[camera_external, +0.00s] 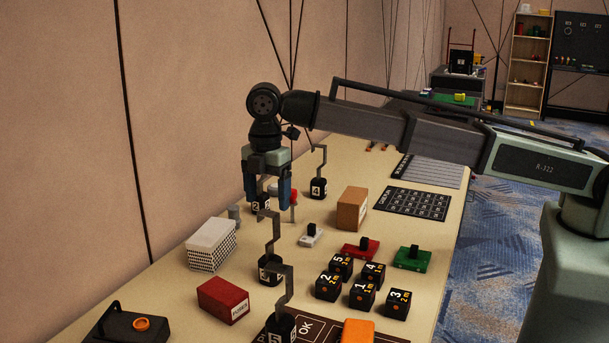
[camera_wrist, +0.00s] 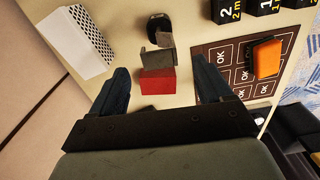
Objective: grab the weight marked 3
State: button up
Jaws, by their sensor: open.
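My gripper (camera_external: 268,205) is open, its blue fingers pointing down near the back wall; it also shows in the wrist view (camera_wrist: 160,78). Several dark weights with tall bent grey hooks stand on the table. One marked 4 (camera_external: 318,190) stands right of my gripper. One (camera_external: 260,204) is partly hidden by my fingers, its number unclear. Another (camera_external: 270,270) stands nearer the camera, its number unreadable. The nearest (camera_external: 280,328) appears marked 5. A black cube marked 3 (camera_external: 398,303) sits at the right of a cube group. In the wrist view, a hooked weight (camera_wrist: 160,25) shows beyond my fingertips.
A red box (camera_external: 223,300) and a white patterned box (camera_external: 211,244) stand at left. A brown box (camera_external: 352,208) stands right of my gripper. Number cubes (camera_external: 362,292), red (camera_external: 361,249) and green (camera_external: 412,259) blocks are at right. An orange block (camera_external: 357,331) is in front.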

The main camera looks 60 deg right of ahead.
aim_at(268, 212)
jog(key=shift+f, duration=2.6)
jog(key=shift+c, duration=0.4)
grip_shut()
